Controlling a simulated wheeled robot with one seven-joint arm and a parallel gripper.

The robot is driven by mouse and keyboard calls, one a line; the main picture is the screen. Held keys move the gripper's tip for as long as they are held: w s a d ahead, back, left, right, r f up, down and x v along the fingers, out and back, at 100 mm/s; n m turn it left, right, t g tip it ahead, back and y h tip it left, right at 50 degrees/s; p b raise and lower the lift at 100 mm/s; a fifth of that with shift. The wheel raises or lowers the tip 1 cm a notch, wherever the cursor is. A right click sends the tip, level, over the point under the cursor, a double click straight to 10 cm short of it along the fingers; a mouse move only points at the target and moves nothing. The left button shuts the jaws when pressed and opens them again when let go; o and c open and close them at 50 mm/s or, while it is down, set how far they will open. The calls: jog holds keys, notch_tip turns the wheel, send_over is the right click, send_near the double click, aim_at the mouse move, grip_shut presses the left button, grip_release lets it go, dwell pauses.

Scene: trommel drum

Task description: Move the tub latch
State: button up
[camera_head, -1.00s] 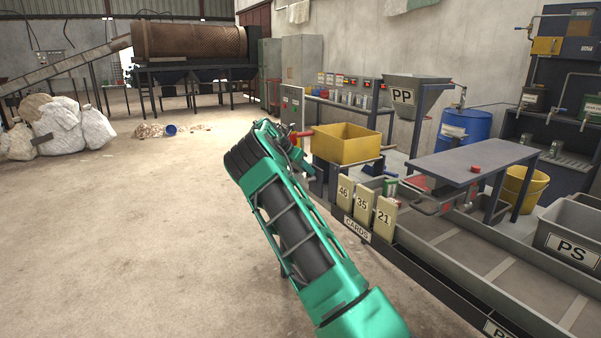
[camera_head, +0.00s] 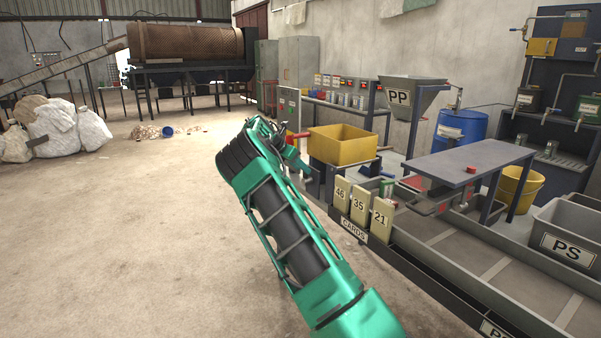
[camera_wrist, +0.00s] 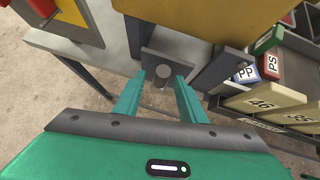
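The yellow tub (camera_head: 343,145) stands on a bench beyond my arm in the head view. Its underside or lower front (camera_wrist: 200,18) fills the top of the wrist view. Below it, a grey plate with a short round peg (camera_wrist: 161,75) appears to be the tub latch. My gripper (camera_wrist: 159,77) is open, with its two green fingers apart on either side of the peg in the picture. I cannot tell how far the fingertips are from the plate, or whether they touch it. The latch cannot be made out in the head view.
Number cards (camera_head: 359,207) stand in a rack to the right, near small PP and PS blocks (camera_wrist: 272,64). A dark table (camera_head: 470,162) is farther right. Open floor lies left.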

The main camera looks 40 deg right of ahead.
jog(key=v, duration=0.9)
jog(key=shift+w+f, duration=0.1)
dwell(0.3)
jog(key=s+r+m+y, duration=0.1)
jog(key=s+m+y, duration=0.4)
jog(key=s+m, duration=1.15)
jog(key=s+a+f+m+y, duration=0.1)
jog(key=s+a, duration=0.6)
jog(key=s, duration=0.7)
jog(key=s+a+f+m+y, duration=0.1)
jog(key=s+a+f+m, duration=0.2)
jog(key=s+a, duration=0.5)
jog(key=s+a+f+m+y, duration=0.2)
jog(key=s+a, duration=0.6)
jog(key=s, duration=1.2)
jog(key=m, duration=0.2)
jog(key=shift+f+m, duration=0.35)
jog(key=shift+f, duration=0.05)
jog(key=shift+w+a+g, duration=0.1)
jog(key=shift+w+g, duration=0.1)
jog(key=shift+g, duration=0.1)
